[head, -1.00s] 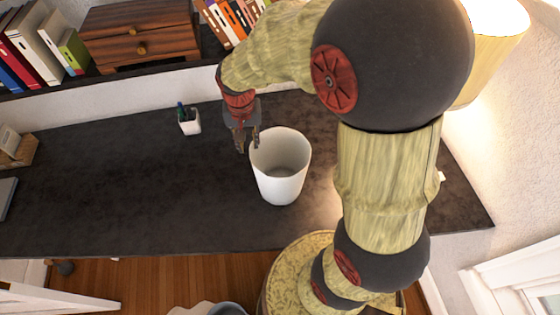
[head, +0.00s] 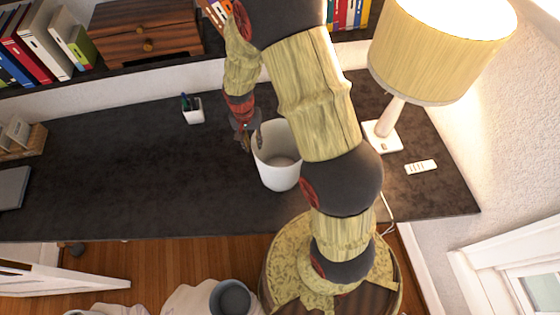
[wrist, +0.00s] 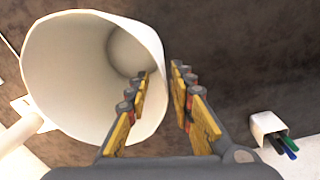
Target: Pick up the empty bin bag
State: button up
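A white open-topped bin (head: 279,178) stands upright on the dark desk. It also shows in the wrist view (wrist: 85,75), where its inside looks empty. I cannot make out a separate bag in it. My gripper (head: 248,138) is at the bin's left rim in the head view. In the wrist view my gripper (wrist: 160,78) is open, with one finger over the bin's mouth and the other just outside the rim. Whether either finger touches the rim cannot be told. Pale crumpled shapes (head: 188,300) lie on the floor below, partly cut off; I cannot tell what they are.
A white pen cup (head: 193,116) stands left of the bin. A lit lamp (head: 440,50) and a white remote (head: 421,167) are at the right. Books and a wooden drawer box (head: 145,30) fill the shelf behind. The desk's left middle (head: 110,170) is clear.

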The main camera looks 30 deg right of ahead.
jog(key=shift+f, duration=0.7)
grip_shut()
